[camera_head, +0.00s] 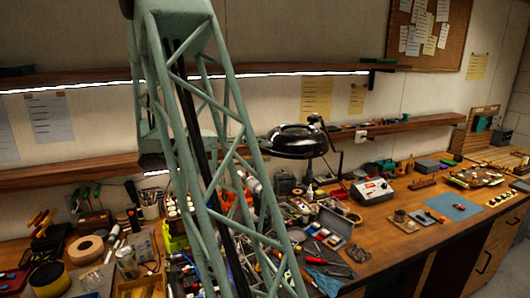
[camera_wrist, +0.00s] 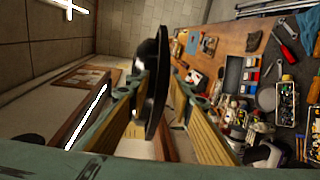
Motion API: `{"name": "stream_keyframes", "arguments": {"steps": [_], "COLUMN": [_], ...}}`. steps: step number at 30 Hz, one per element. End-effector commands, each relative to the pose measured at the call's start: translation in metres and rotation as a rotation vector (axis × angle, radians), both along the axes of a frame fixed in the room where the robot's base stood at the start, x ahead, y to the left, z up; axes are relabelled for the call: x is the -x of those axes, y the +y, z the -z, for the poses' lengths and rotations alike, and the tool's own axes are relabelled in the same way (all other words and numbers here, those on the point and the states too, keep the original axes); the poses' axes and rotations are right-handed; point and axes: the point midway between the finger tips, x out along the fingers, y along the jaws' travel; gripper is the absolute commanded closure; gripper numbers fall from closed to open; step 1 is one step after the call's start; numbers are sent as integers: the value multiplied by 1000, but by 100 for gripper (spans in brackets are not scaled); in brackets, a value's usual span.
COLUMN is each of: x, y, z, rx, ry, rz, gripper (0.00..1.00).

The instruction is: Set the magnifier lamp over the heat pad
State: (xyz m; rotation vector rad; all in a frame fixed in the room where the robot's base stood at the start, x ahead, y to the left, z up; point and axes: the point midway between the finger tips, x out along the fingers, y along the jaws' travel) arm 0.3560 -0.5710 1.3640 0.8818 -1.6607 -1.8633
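The black round magnifier lamp (camera_head: 297,141) hangs above the bench in the head view, its thin arm on its right side. In the wrist view the lamp (camera_wrist: 153,85) shows edge-on, its rim between the two fingers of my gripper (camera_wrist: 157,88). The fingers stand apart on either side of it; I cannot tell whether both touch it. In the head view my gripper is not clearly seen and my green lattice arm covers that area. A flat blue pad (camera_head: 453,206) lies on the right part of the bench, also in the wrist view (camera_wrist: 193,42); I cannot tell whether it is the heat pad.
A grey control box (camera_head: 372,190) stands on the bench below and right of the lamp. An open parts case (camera_head: 334,228) and many tools crowd the bench below it. A wooden shelf (camera_head: 410,123) runs along the wall behind.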

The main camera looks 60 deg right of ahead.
Motion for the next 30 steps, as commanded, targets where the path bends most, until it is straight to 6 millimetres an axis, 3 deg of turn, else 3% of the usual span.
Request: {"name": "stream_keyframes", "arguments": {"steps": [17, 25, 30], "x": [9, 8, 9], "y": [-9, -9, -9], "z": [2, 2, 2], "rx": [0, 0, 0], "ry": [0, 0, 0], "rz": [0, 0, 0], "gripper": [79, 100, 100]}}
